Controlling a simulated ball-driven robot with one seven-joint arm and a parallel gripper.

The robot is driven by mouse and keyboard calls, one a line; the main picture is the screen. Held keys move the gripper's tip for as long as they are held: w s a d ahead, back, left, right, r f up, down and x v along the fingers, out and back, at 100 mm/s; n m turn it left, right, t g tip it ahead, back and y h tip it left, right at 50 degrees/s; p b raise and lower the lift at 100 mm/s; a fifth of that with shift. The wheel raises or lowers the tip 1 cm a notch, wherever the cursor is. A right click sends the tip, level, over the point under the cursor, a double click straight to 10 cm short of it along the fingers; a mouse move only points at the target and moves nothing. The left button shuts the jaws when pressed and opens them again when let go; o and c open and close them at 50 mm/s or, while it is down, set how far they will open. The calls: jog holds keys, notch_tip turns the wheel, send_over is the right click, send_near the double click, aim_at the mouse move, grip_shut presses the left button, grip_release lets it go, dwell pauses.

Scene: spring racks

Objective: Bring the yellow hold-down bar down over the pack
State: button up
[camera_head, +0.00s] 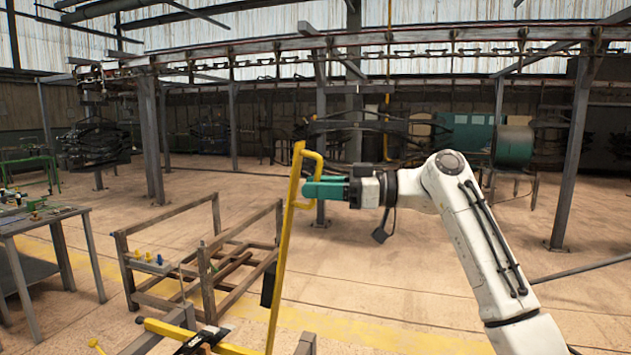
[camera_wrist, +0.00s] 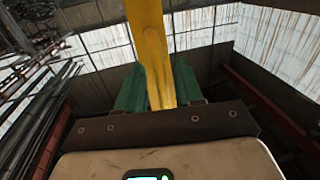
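The yellow hold-down bar (camera_head: 284,255) stands nearly upright, leaning slightly right at its top. It has a looped handle on its right side near the top. My gripper (camera_head: 312,187), with green fingers, is at this handle, coming from the right. In the wrist view a yellow piece (camera_wrist: 157,75) runs between the two green fingers (camera_wrist: 161,90), which lie against both its sides with no clear gap. A dark item (camera_head: 192,345) lies near the bar's foot at the bottom edge, partly cut off; I cannot tell whether it is the pack.
A workbench (camera_head: 40,222) is at far left. Steel posts and an overhead chain line stand behind. The floor at right is clear.

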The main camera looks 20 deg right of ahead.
jog(key=shift+w+a, duration=0.15)
jog(key=shift+a, duration=0.25)
jog(key=shift+c, duration=0.2)
grip_shut()
